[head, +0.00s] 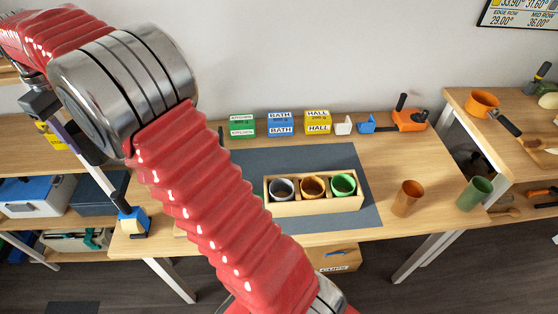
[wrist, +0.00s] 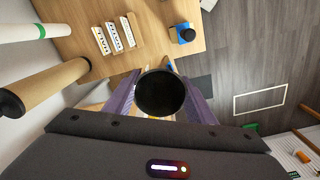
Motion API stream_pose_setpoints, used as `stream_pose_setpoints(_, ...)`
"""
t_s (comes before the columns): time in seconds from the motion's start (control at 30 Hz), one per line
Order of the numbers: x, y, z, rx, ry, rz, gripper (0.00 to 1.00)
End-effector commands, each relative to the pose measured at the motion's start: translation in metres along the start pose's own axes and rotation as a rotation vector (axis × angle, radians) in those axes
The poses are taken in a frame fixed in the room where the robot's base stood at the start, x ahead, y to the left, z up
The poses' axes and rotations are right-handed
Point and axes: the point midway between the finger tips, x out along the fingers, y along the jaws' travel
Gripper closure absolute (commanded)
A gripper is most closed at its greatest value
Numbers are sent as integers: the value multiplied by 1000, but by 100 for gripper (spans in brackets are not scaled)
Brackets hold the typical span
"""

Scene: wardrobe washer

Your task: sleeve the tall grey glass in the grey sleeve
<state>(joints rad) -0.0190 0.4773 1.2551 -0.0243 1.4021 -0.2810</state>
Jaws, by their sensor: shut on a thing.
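My gripper (wrist: 160,102) has its two purple fingers shut on a dark round-mouthed vessel, which I take to be the tall grey glass (wrist: 160,90). I look straight down at its mouth in the wrist view, so its length and lower end are hidden. In the head view, the grey sleeve (head: 283,188) stands upright in the left place of a wooden box (head: 316,205). The gripper is apart from the box.
A brown cup (head: 407,197) and a green cup (head: 475,193) stand right of the dark mat (head: 362,215). Labelled blocks (head: 281,124) line the back. A blue object with a black knob (head: 131,221) is at the table's left edge. My red arm covers the left tabletop.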

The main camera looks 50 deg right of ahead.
Motion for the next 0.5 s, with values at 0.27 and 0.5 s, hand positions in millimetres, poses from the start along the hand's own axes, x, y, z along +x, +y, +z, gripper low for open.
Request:
stream_pose_setpoints(0.27,-4,26,12,46,3,2,78)
stream_pose_setpoints(0.5,-9,97,61,183,4,4,78)
